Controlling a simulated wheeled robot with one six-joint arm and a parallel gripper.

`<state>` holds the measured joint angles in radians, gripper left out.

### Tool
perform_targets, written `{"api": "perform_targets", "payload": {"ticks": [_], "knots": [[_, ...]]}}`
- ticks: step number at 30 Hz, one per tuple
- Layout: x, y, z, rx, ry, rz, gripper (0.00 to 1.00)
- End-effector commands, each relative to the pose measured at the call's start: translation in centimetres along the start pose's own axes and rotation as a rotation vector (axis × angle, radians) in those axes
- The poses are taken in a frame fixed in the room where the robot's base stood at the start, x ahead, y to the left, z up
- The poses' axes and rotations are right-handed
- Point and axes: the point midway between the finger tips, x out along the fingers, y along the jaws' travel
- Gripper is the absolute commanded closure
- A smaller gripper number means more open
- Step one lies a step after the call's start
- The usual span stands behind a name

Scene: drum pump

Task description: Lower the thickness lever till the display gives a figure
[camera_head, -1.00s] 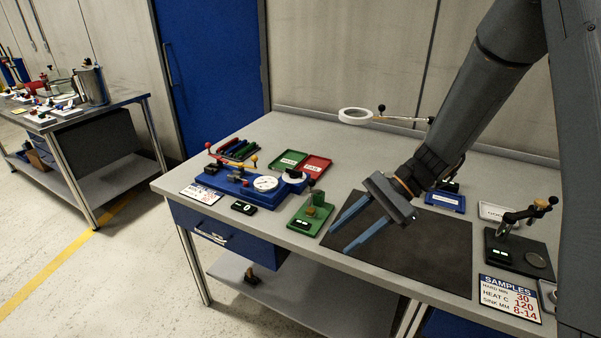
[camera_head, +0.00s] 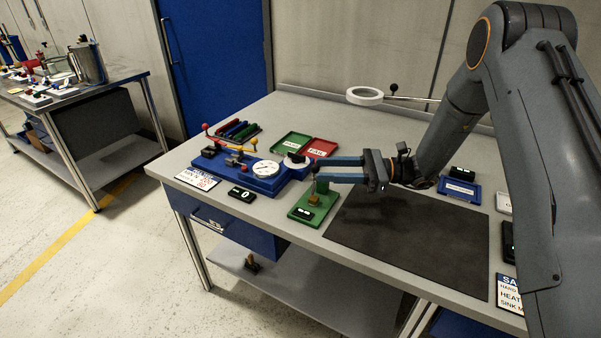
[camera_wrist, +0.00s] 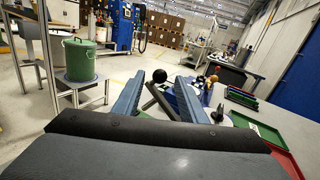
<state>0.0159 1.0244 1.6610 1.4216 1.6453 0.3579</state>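The thickness gauge is a small green stand (camera_head: 326,208) at the left of the dark mat, with a brass-coloured block (camera_head: 313,199) on it. Its small display (camera_head: 304,212) shows short light marks that look like dashes. The gauge's lever ends in a black ball knob (camera_head: 315,170), standing up above the stand. My gripper (camera_head: 310,168) is open and level above the stand, its blue fingers pointing left on either side of the knob. In the wrist view the black knob (camera_wrist: 160,76) shows between the two fingertips; I cannot tell whether either finger touches it.
A blue fixture (camera_head: 235,178) with a round dial and red and yellow knobs lies to the left. Green (camera_head: 291,141) and red (camera_head: 320,147) trays lie behind. A magnifier ring (camera_head: 364,96) stands at the back. The dark mat (camera_head: 420,240) is bare.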

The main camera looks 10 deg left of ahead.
Motion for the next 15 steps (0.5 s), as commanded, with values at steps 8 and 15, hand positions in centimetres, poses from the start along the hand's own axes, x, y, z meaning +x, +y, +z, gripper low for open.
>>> {"api": "perform_targets", "payload": {"ticks": [8, 15], "knots": [[3.4, 0.1, 0.2, 0.001, 0.001, 0.001, 0.62], [6.5, 0.1, 0.1, -0.001, 0.002, 0.001, 0.62]]}}
